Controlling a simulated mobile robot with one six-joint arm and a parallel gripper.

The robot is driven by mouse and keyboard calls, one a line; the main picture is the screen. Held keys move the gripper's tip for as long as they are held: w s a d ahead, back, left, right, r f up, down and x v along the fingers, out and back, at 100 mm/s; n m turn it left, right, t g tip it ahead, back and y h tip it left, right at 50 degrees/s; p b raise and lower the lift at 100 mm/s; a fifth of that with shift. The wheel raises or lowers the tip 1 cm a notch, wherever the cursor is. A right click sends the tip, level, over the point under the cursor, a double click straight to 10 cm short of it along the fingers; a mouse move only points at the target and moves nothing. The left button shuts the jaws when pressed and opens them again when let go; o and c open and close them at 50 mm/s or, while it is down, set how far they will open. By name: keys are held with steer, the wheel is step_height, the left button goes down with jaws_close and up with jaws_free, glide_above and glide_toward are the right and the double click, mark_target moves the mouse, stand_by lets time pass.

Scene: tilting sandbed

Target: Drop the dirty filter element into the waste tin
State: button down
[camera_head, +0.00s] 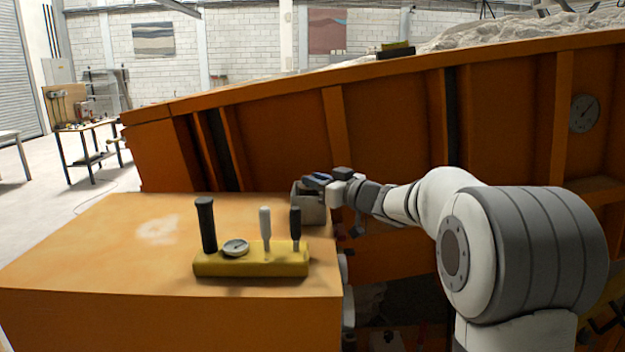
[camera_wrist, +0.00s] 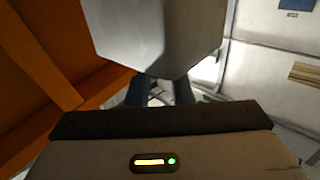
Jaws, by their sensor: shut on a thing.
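My gripper (camera_head: 320,181) is at the back right corner of the orange cabinet top, shut on a grey, blocky thing. This grey thing, which looks like the filter element (camera_head: 309,208), shows just below and left of the jaws. In the wrist view it is a pale grey faceted body (camera_wrist: 155,35) at the top, just beyond the dark fingers of my gripper (camera_wrist: 161,88). Its far side is hidden, and I cannot tell whether it touches the cabinet. I cannot make out a separate waste tin in either view.
A yellow control block (camera_head: 250,263) with upright levers and a gauge stands on the orange cabinet (camera_head: 110,262). The tilted orange sandbed (camera_head: 390,115) rises behind my arm. The cabinet top left of the block is clear. A workbench (camera_head: 90,127) stands far left.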

steer(key=c, duration=1.3)
jaws_free()
steer(key=shift+r, duration=0.1)
steer(key=shift+r, duration=0.5)
steer(key=b+v, duration=0.1)
steer(key=v, duration=1.1)
steer(key=shift+r+b, duration=0.1)
steer(key=shift+b, duration=0.25)
